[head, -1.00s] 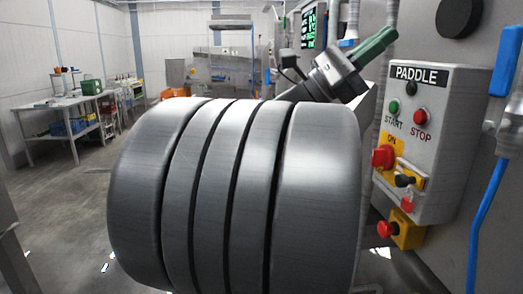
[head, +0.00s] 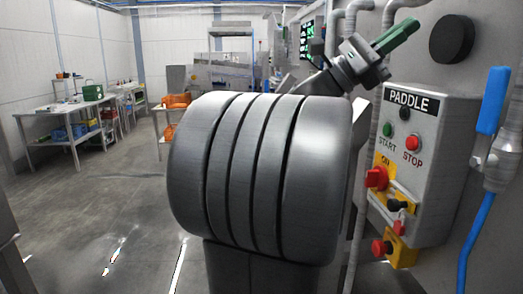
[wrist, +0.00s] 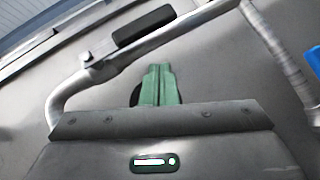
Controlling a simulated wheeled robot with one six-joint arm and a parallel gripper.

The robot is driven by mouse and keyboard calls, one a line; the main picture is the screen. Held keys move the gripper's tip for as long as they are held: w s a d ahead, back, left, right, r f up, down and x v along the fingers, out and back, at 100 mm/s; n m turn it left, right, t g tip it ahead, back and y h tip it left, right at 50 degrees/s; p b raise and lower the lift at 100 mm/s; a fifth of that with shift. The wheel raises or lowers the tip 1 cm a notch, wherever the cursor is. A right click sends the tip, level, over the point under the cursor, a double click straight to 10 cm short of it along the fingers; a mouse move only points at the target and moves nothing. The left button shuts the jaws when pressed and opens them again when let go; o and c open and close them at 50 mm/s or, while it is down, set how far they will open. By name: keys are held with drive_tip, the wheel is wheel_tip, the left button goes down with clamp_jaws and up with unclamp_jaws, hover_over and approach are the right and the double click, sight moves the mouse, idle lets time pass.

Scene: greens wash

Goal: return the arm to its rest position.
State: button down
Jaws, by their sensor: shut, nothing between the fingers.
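My gripper (head: 402,34) shows in the head view at the upper right, its green fingers together and pointing up and right. In the wrist view its green fingers (wrist: 158,85) are also closed together, with nothing visible between them. My arm's large grey ribbed link fills the middle of the head view and hides what lies behind it. The gripper is in front of the grey wall, above the paddle control box (head: 420,165) and left of a black disc (head: 452,38). No contact is visible.
The control box carries start and stop buttons and a red knob (head: 376,177). Pipes (wrist: 150,48) run along the wall. A worktable (head: 65,110) stands far left. The floor at left is open.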

drive_tip(key=w+a+f+m+g+b, duration=0.1)
drive_tip(key=w+a+f+b, duration=0.1)
drive_tip(key=f, duration=0.3)
drive_tip(key=shift+w+a+f+m+y, duration=0.3)
drive_tip(key=shift+w+f+y, duration=0.1)
drive_tip(key=shift+w, duration=0.25)
drive_tip(key=shift+s+r, duration=0.1)
